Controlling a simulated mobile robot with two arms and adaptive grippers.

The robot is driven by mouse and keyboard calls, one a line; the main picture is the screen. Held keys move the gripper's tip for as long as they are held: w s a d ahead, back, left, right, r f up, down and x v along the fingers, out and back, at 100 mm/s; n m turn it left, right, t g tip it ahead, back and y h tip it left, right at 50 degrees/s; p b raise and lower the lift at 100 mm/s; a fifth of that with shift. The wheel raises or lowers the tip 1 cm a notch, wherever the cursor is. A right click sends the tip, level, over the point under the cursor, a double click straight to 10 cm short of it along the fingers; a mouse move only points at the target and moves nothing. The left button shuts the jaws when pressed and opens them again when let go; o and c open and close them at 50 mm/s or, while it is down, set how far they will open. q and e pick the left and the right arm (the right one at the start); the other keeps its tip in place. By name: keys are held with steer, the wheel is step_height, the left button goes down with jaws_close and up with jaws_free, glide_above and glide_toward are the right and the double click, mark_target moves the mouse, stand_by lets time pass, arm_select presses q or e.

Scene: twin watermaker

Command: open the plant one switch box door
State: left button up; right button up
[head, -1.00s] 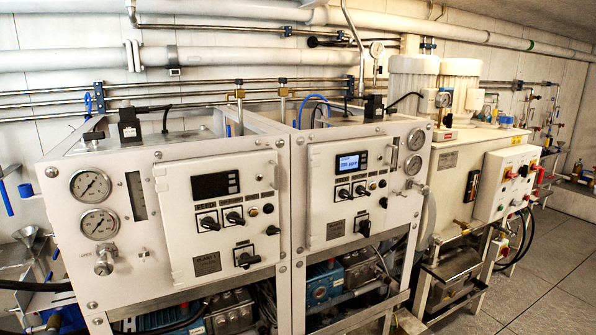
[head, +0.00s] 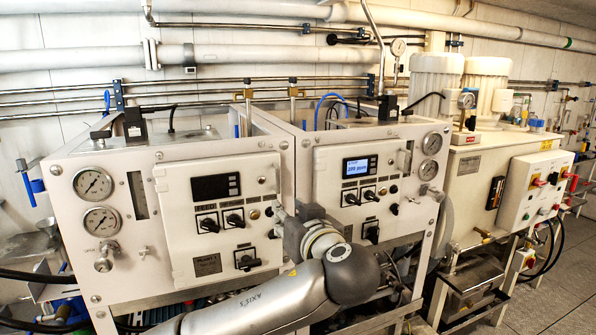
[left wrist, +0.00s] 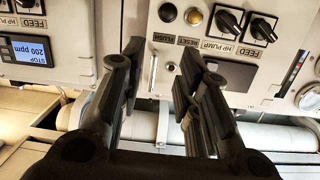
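The plant one switch box door (head: 180,230) is the white panel on the left unit in the head view, with a dark display, black knobs and a "PLANT 1" label. It looks shut. In the left wrist view the door (left wrist: 170,20) appears upside down. A slim upright handle (left wrist: 153,73) stands near its edge there, between the finger lines. My left gripper (head: 281,217) is at the door's lower right edge in the head view. Its two fingers (left wrist: 160,55) are spread, with nothing visibly clamped. Contact with the door cannot be told. My right gripper is not in view.
The second unit's door (head: 334,206), with a lit display, stands close to the right of the arm. Gauges (head: 93,184) sit left of the plant one door. Pumps and hoses fill the space below. Open floor (head: 575,260) lies at far right.

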arm_select(q)
steer(key=n+t, duration=0.1)
glide_toward(278, 171)
steer(key=s, duration=0.1)
steer(key=shift+y, duration=0.3)
steer(key=p+x, duration=0.1)
steer(key=x, duration=0.2)
steer(key=p+x, duration=0.2)
steer(key=x, duration=0.1)
steer(key=p+x, duration=0.2)
steer(key=x, duration=0.1)
steer(key=shift+w+d, duration=0.1)
steer(key=shift+d, duration=0.15)
steer(key=shift+w+a, duration=0.1)
steer(key=shift+w, duration=0.45)
steer(key=shift+f, duration=0.1)
steer(key=shift+c, duration=0.4)
jaws_close()
